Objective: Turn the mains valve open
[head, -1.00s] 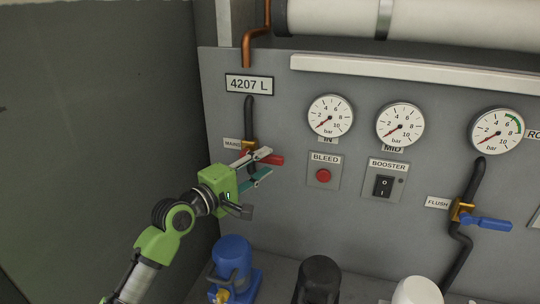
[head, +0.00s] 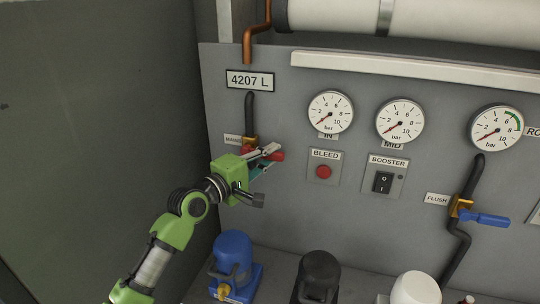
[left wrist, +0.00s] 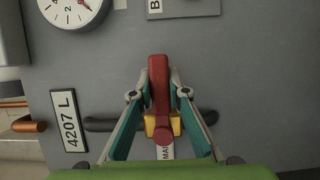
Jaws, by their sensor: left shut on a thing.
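The mains valve's red lever (head: 277,155) sticks out to the right from its brass body (head: 250,141), crosswise to the black vertical pipe (head: 250,107). My left gripper (head: 267,161) is shut on the lever. In the left wrist view the red lever (left wrist: 160,85) stands between the two teal fingers, whose pale tips press on both sides of it. The brass body (left wrist: 151,127) shows behind the lever's near end, and the pipe runs across the picture there. The label beside the valve is partly hidden. My right gripper is not in view.
A bleed button (head: 323,172) and a booster switch (head: 383,182) sit to the right, under round gauges. A blue flush lever (head: 490,220) is farther right. A dark wall (head: 100,130) is at left.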

